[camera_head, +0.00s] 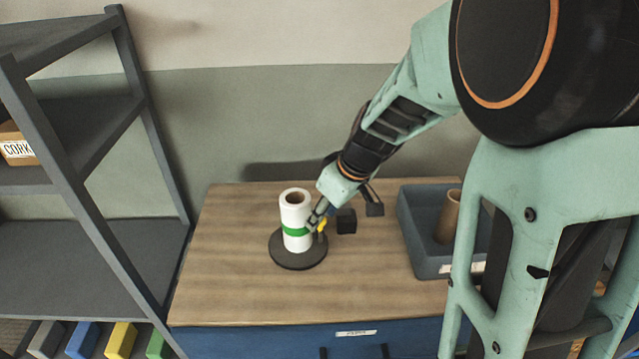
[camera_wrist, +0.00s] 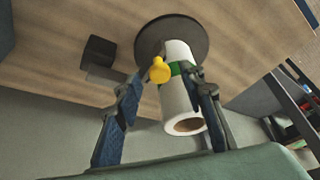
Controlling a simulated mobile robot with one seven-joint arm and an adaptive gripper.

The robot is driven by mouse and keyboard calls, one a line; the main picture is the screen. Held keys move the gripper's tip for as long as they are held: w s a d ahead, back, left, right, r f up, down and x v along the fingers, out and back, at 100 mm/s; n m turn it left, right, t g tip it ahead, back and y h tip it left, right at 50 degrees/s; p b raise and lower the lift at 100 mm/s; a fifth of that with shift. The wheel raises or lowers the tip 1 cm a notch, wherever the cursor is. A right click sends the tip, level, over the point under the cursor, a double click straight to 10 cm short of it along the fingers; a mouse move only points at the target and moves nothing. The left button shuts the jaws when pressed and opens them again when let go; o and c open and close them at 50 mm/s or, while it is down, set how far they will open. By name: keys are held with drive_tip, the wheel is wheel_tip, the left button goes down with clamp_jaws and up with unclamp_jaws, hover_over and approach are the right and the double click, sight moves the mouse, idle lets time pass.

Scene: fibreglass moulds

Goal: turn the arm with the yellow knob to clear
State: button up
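A white roll (camera_head: 294,213) with a green band (camera_head: 296,231) stands upright on a dark round base (camera_head: 299,256) on the bench; the roll (camera_wrist: 178,100) also shows in the wrist view. The yellow knob (camera_head: 322,226) is at the roll's right side, by the green band. In the wrist view the knob (camera_wrist: 160,70) lies in front of the roll's left edge. My gripper (camera_wrist: 173,75) is open, its fingers apart, with the left fingertip close to the knob and the right one beside the roll. Whether they touch, I cannot tell. The arm bearing the knob is mostly hidden.
A dark block (camera_head: 346,220) stands right of the roll. A blue-grey tray (camera_head: 424,262) holding a brown tube (camera_head: 447,217) stands further right, partly behind my arm. A grey shelf rack (camera_head: 85,190) stands at the left. The bench's front left (camera_head: 230,295) is clear.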

drive_tip(key=shift+w+a+f, duration=0.1)
drive_tip(key=shift+a+f, duration=0.05)
drive_tip(key=shift+f, duration=0.25)
clamp_jaws()
